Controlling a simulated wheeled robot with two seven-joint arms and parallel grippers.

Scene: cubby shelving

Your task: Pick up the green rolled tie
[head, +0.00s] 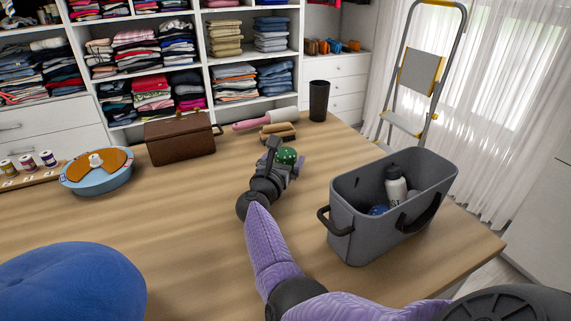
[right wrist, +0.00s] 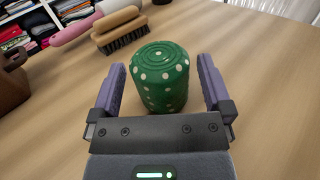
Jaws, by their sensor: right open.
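The green rolled tie (right wrist: 160,78) has white dots and stands upright on the wooden table. In the right wrist view it lies between the two purple fingers of my right gripper (right wrist: 164,88), with a gap on each side. The gripper is open and holds nothing. In the head view the tie (head: 287,154) shows just past my right gripper (head: 285,162), which partly hides it. My left gripper is not in view.
A wooden brush (right wrist: 119,31) and a pink-handled roller (head: 262,120) lie behind the tie. A brown case (head: 180,140) stands to the left and a grey bin (head: 362,222) holding a bottle (head: 395,186) to the right. A black cup (head: 319,100) stands at the back.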

